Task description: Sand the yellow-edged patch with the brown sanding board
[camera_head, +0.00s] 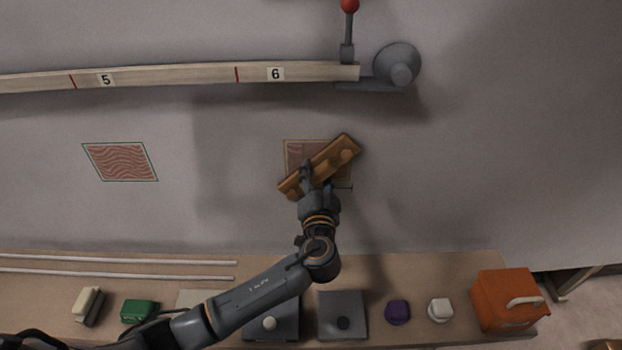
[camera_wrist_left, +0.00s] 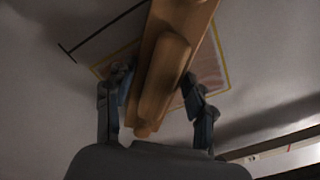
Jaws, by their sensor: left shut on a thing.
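The brown sanding board (camera_head: 342,153) is a wooden board lying tilted across the yellow-edged patch (camera_head: 296,148) in the head view. My left gripper (camera_head: 308,178) is shut on the board's handle. In the left wrist view, the gripper's fingers (camera_wrist_left: 158,105) stand on both sides of the handle (camera_wrist_left: 162,75). The yellow-edged patch (camera_wrist_left: 218,62) shows behind the board there, with part of it hidden. I cannot tell whether the board touches the patch. My right gripper is not in view.
A green-edged patch (camera_head: 120,162) with wavy marks is at the left on the grey wall. A wooden strip (camera_head: 180,76) runs above. The bench (camera_head: 255,262) below holds a green block (camera_head: 138,311), a purple item (camera_head: 397,312), a white item (camera_head: 440,310) and an orange box (camera_head: 508,300).

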